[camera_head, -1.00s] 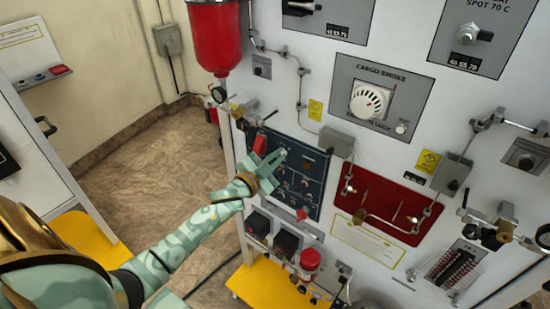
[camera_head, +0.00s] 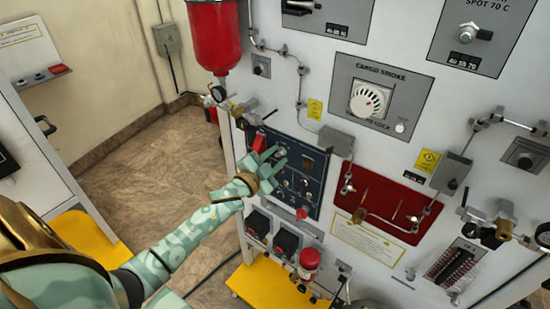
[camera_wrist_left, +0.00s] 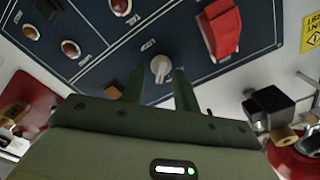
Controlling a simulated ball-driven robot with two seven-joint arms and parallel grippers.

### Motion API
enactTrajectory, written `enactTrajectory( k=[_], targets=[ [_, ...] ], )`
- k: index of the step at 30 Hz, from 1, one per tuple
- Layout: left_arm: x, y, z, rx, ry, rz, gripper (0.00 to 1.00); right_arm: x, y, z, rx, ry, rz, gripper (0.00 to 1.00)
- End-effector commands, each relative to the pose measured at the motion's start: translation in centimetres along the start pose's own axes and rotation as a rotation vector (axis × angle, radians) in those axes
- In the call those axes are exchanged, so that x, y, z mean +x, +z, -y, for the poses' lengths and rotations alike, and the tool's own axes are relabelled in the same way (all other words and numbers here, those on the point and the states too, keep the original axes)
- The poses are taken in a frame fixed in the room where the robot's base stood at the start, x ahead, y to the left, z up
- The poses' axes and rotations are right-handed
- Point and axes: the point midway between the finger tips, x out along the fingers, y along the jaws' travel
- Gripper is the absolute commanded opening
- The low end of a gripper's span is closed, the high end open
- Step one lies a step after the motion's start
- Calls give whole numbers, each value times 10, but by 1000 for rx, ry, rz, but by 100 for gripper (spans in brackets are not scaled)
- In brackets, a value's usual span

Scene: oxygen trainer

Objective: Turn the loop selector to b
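My left gripper (camera_head: 275,158) is open at the upper left of the panel. In the left wrist view its two fingers (camera_wrist_left: 159,85) stand apart, either side of the knob's lower part. I cannot tell whether they touch it. My right gripper is in neither current view.
A red guarded switch (camera_wrist_left: 221,30) sits close to the right of the knob in the left wrist view. Small round buttons (camera_wrist_left: 70,48) are to the left. A red cylinder (camera_head: 213,38) and brass valve fittings (camera_head: 240,108) are above the panel; a red plate (camera_head: 380,200) is to its right.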

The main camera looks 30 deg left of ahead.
Motion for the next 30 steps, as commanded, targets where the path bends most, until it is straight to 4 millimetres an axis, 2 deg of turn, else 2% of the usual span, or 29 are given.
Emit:
enactTrajectory(
  k=[5, 8, 11, 21, 25, 30],
  targets=[
    [-1, 0, 0, 0, 0, 0, 31, 0, 0, 0, 0, 1, 0, 36],
    [-9, 1, 0, -1, 0, 1, 31, 0, 0, -1, 0, 1, 0, 36],
    [-27, 1, -1, -1, 2, 2, 31, -1, 0, -1, 0, 1, 0, 36],
    [-118, 2, -2, -1, 3, 3, 31, 3, 1, -1, 0, 1, 1, 36],
    [-144, 1, -2, -1, 2, 3, 31, 5, 1, 0, 0, 1, 1, 36],
    [-160, 0, -1, 0, 0, 0, 31, 6, 2, 0, 0, 1, 2, 36]
  ],
)
